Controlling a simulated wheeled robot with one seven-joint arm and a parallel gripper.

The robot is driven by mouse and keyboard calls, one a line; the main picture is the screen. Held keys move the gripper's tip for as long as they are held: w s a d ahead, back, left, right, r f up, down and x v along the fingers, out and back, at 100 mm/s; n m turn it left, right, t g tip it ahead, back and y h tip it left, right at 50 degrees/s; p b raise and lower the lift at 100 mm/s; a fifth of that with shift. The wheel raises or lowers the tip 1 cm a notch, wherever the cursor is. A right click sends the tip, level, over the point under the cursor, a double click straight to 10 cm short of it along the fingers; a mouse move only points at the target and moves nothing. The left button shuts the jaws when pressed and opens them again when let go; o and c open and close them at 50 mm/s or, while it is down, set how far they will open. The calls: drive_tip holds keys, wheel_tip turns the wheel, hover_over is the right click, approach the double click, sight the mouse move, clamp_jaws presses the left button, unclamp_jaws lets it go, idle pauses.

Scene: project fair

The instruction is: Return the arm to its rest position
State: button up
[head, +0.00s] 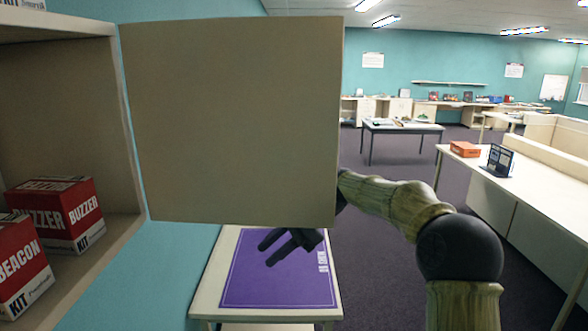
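My arm (395,205), wood-patterned with a dark joint, reaches in from the lower right of the head view. It passes behind a large beige panel (230,120), which hides part of it. My gripper (267,254) shows below the panel's lower edge, with dark fingers pointing left. The fingers look apart, with nothing visible between them. It appears over a purple mat (278,285) on a small pale table (212,285); its height above the mat is unclear.
An open shelf unit (125,130) at the left holds a red buzzer box (60,212) and a red beacon box (20,265). The panel adjoins its right edge, like an open door. A long desk (530,205) with a laptop (499,160) stands right. Carpet between is clear.

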drive_tip(key=s+d+f+n+t+h+b, duration=0.25)
drive_tip(key=s+d+f, duration=0.2)
drive_tip(key=f, duration=0.45)
drive_tip(key=s+d+f+n+t+h+b, duration=0.1)
drive_tip(key=s+d+f+n+h+b, duration=0.3)
drive_tip(key=f, duration=0.6)
drive_tip(key=s+d+f+n+t+h+b, duration=0.2)
drive_tip(key=s+d+f+n, duration=0.3)
drive_tip(key=s+d+f, duration=0.4)
drive_tip(key=s+d+h+b, duration=0.1)
drive_tip(key=s+d, duration=0.1)
drive_tip(key=s, duration=0.1)
drive_tip(key=shift+s+d+f+b, duration=0.3)
drive_tip(key=shift+s+f, duration=0.05)
drive_tip(key=shift+f, duration=0.05)
drive_tip(key=shift+d, duration=0.15)
